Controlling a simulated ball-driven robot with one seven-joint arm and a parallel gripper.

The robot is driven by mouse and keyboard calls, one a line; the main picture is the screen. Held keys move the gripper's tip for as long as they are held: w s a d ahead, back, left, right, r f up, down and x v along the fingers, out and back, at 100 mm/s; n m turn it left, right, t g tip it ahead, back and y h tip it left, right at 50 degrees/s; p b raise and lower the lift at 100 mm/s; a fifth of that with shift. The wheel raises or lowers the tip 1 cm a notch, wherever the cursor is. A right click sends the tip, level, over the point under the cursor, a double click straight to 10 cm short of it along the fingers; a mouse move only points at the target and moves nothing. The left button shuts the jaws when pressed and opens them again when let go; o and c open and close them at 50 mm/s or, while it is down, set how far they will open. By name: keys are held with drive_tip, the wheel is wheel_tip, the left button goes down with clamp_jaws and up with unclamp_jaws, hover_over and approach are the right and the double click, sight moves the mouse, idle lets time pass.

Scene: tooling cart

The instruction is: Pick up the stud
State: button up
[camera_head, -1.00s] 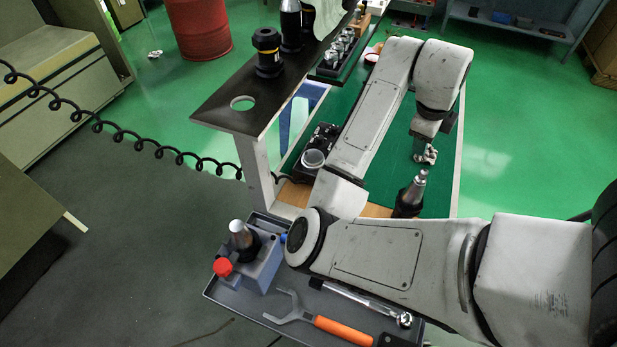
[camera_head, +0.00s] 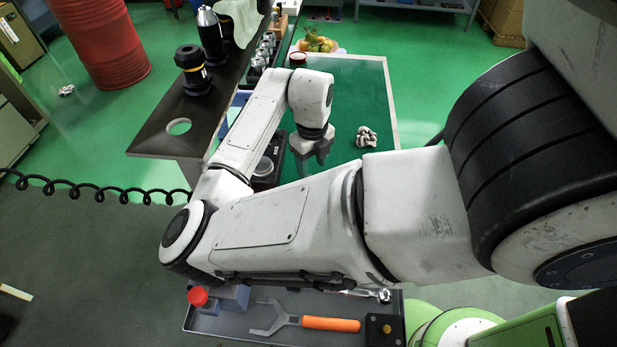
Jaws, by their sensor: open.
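I cannot pick out the stud for certain; it may be hidden behind my arm or too small to tell. My gripper (camera_head: 314,160) is open, pointing down over the green mat (camera_head: 368,88) on the cart top. Its fingertips are partly hidden behind my forearm, and I see nothing held between them. A crumpled silvery-white lump (camera_head: 366,137) lies on the mat to the right of my gripper, apart from it.
A dark raised shelf (camera_head: 150,135) holds black tool holders (camera_head: 192,72) at left. Small metal parts (camera_head: 262,52) stand in a row behind my arm. The lower tray (camera_head: 235,330) holds an orange-handled wrench (camera_head: 330,323).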

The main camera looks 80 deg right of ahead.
sight(309, 175)
drive_tip(key=shift+w+f+p, duration=0.15)
drive_tip(key=shift+f+p, duration=0.2)
drive_tip(key=shift+f, duration=0.85)
drive_tip(key=shift+w+f+p, duration=0.15)
drive_tip(key=shift+f+p, duration=0.15)
drive_tip(key=shift+f, duration=0.85)
drive_tip(key=shift+c, duration=0.3)
clamp_jaws()
